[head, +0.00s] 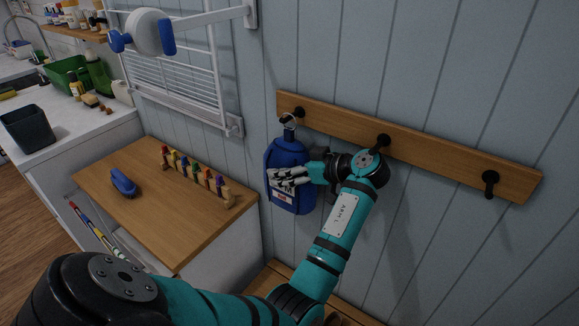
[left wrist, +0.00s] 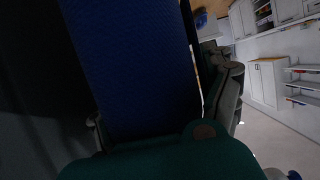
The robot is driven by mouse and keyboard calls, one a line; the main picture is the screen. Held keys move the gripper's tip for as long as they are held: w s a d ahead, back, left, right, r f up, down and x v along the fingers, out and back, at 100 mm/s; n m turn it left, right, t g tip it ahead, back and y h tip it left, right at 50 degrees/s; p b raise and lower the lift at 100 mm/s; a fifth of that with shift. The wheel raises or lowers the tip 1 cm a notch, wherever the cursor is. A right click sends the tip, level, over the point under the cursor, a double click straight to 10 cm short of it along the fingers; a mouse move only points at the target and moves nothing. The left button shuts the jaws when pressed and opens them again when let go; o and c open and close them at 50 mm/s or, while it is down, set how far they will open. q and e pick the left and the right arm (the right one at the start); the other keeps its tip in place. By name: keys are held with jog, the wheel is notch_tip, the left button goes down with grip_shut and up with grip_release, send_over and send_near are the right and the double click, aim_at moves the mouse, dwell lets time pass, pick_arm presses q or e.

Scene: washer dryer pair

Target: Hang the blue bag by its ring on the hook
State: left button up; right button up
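The blue bag (head: 290,154) is upright against the wall below the leftmost hook (head: 299,112) of a wooden rail. Its ring (head: 287,119) is at that hook; I cannot tell whether the ring is over it or only in front of it. My left gripper (head: 287,178) comes from the right, its fingers across the bag's front. In the left wrist view the bag (left wrist: 135,65) fills the space between the fingers, and the gripper (left wrist: 165,125) looks shut on it. My right gripper is not in view.
The wooden rail (head: 430,154) also carries a middle hook (head: 382,141) and a right hook (head: 490,183), both bare. A wooden counter (head: 165,225) at left holds a blue brush-like thing (head: 123,183) and a row of coloured pegs (head: 196,177). A white drying rack (head: 187,78) hangs above.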

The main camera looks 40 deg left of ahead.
pick_arm(q)
jog(key=shift+o, duration=0.2)
jog(key=v, duration=0.7)
jog(key=shift+d+r, duration=0.1)
jog(key=shift+d, duration=0.15)
